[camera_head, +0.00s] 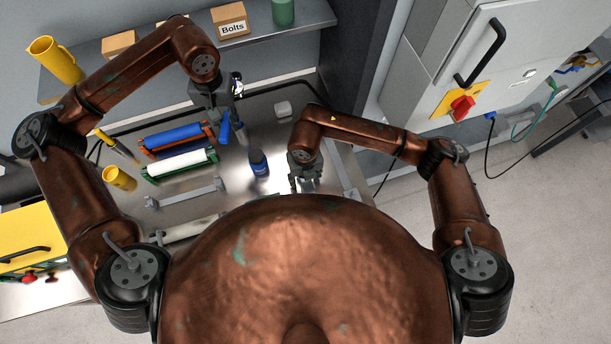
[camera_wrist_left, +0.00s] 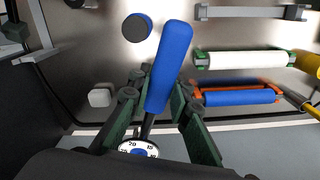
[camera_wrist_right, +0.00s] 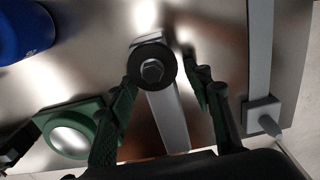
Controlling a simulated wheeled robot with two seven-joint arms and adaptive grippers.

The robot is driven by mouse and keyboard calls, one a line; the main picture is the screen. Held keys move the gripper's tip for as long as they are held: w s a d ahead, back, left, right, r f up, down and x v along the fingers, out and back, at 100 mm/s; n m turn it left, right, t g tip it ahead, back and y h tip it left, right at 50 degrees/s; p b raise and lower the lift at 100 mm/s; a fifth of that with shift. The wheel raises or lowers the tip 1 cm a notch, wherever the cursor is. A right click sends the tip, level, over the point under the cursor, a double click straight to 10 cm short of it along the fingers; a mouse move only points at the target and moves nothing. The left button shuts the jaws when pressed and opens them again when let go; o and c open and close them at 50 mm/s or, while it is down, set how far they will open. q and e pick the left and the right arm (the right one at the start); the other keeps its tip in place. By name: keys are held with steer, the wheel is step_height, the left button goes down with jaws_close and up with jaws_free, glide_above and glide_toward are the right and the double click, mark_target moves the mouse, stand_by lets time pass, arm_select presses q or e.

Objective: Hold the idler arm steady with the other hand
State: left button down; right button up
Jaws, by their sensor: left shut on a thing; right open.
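My left gripper (camera_head: 224,108) is shut on a blue-handled tool (camera_wrist_left: 168,65) with a numbered white dial (camera_wrist_left: 138,148), held above the back of the metal worktop. The handle also shows in the head view (camera_head: 225,128). My right gripper (camera_wrist_right: 166,82) is open over the worktop's right part; it also shows in the head view (camera_head: 305,184). In the right wrist view, a grey bar, apparently the idler arm (camera_wrist_right: 170,120), lies between its spread fingers. The bar's end carries a dark round roller with a hex bolt (camera_wrist_right: 152,71). Contact with the fingers cannot be told.
A blue bottle (camera_head: 259,163) stands between the grippers. A blue roller (camera_head: 173,136) and a white roller (camera_head: 180,165) lie left, near a yellow cup (camera_head: 119,178). A green-framed domed part (camera_wrist_right: 70,140) and a grey rail (camera_wrist_right: 260,60) flank the right gripper.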

jaws_close()
stand_by(0.5)
stand_by(1.0)
